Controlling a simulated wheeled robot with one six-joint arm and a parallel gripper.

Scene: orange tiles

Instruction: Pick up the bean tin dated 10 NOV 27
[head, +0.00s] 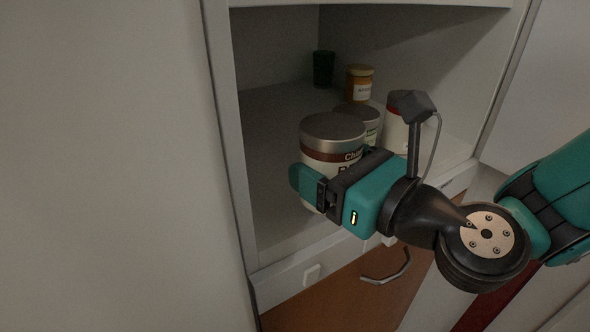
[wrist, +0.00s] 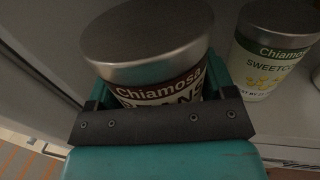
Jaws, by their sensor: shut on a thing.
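A tin with a brown band and a silver lid (head: 331,128) is at the front of the cupboard shelf in the head view. In the wrist view this tin (wrist: 185,85) reads "Chiamosa" above a partly hidden word ending in "ANS". No date shows on its visible side. My gripper (head: 318,187) is shut on this tin, with its fingers around the sides. The lower part of the tin is hidden by my gripper, and I cannot tell whether it touches the shelf.
A sweetcorn tin (wrist: 266,55) stands close to the right of the held tin. A white tin with a red band (head: 394,128), an orange-lidded jar (head: 359,84) and a dark cup (head: 323,68) stand on the shelf (head: 275,165). The cupboard's left side post (head: 228,130) is near; the shelf's left is clear.

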